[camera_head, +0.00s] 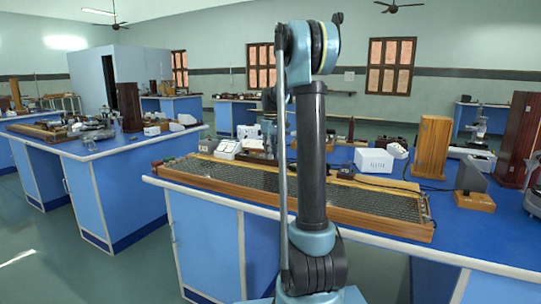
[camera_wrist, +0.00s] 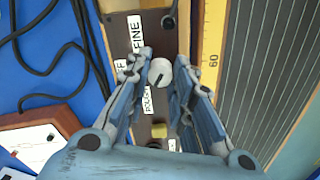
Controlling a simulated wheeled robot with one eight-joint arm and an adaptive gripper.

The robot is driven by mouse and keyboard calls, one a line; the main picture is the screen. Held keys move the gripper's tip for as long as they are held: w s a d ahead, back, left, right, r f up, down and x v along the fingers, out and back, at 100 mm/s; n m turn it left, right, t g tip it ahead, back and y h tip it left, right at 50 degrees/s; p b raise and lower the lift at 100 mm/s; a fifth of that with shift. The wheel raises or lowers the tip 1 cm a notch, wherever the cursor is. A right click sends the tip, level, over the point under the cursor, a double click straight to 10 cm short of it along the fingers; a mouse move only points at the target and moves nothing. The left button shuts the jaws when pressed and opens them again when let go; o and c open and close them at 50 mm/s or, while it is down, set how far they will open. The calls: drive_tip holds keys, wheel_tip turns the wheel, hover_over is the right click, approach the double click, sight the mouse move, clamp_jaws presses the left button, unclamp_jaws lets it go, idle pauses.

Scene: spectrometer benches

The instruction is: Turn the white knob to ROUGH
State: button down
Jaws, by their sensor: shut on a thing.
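The white knob (camera_wrist: 160,71) sits on a dark panel (camera_wrist: 152,28) in the upper middle of the wrist view. My gripper (camera_wrist: 161,75) is shut on it, with one blue finger on each side. A dark pointer line on the knob slants toward the lower left. A FINE label (camera_wrist: 136,34) is above and left of the knob. A partly covered label starting with POLA (camera_wrist: 147,98) is below it. Other labels are mostly hidden by my fingers, and I cannot read ROUGH. In the head view, my arm hides the gripper and the knob.
A wooden board with a scale (camera_wrist: 213,45) and dark ribbed strip runs right of the panel. Black cables (camera_wrist: 45,97) lie on the blue bench at left. In the head view, a white box (camera_head: 374,160) and wooden cabinet (camera_head: 432,147) stand on the bench (camera_head: 475,225).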

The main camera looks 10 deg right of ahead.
idle(0.3)
drive_tip(key=c, duration=1.4)
unclamp_jaws()
drive_tip(key=shift+o, duration=0.2)
wheel_tip(320, 180, up, 12)
drive_tip(key=shift+f, duration=0.1)
